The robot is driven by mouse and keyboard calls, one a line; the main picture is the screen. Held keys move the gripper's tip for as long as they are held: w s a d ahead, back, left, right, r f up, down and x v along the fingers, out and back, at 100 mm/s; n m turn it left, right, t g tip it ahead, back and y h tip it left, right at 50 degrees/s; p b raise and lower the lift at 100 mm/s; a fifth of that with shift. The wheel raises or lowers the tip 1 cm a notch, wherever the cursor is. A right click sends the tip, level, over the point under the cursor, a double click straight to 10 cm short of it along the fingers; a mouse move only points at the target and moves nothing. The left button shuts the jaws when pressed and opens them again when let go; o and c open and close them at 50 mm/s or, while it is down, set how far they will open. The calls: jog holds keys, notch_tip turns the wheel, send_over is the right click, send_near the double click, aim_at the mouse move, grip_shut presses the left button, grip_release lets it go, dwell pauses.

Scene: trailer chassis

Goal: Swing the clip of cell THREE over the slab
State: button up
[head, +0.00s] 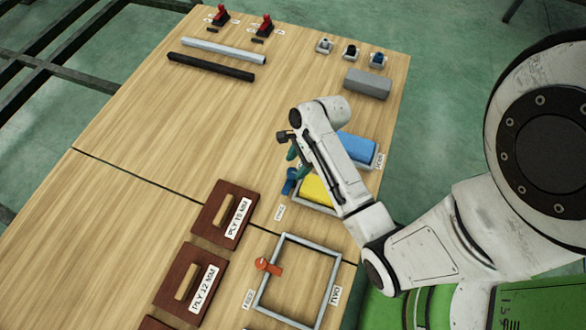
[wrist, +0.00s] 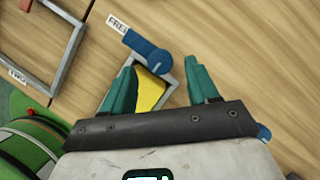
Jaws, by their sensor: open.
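The cell with the yellow slab (head: 317,189) lies between the empty cell labelled TWO and the blue-slab cell. My arm hides part of it, and I cannot read its number. Its blue clip (head: 289,181) is at the left edge; in the wrist view the clip (wrist: 147,53) has a round pivot end, and its lever points away from the slab toward a partly visible FREE label (wrist: 117,23). The yellow slab (wrist: 149,91) shows between my fingers. My gripper (wrist: 161,82) is open and empty, with the clip beyond its fingertips. In the head view my gripper (head: 297,154) is above the cell's far end.
The empty grey frame (head: 262,285) labelled TWO has an orange clip (head: 268,266). The blue slab (head: 357,148) lies beyond my forearm. Brown handled blocks (head: 211,222) stand at the left. A grey block (head: 368,84) and rods (head: 210,66) are farther back. The middle board is clear.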

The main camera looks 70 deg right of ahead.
aim_at(289, 181)
jog(key=shift+x, duration=1.45)
jog(key=c, duration=1)
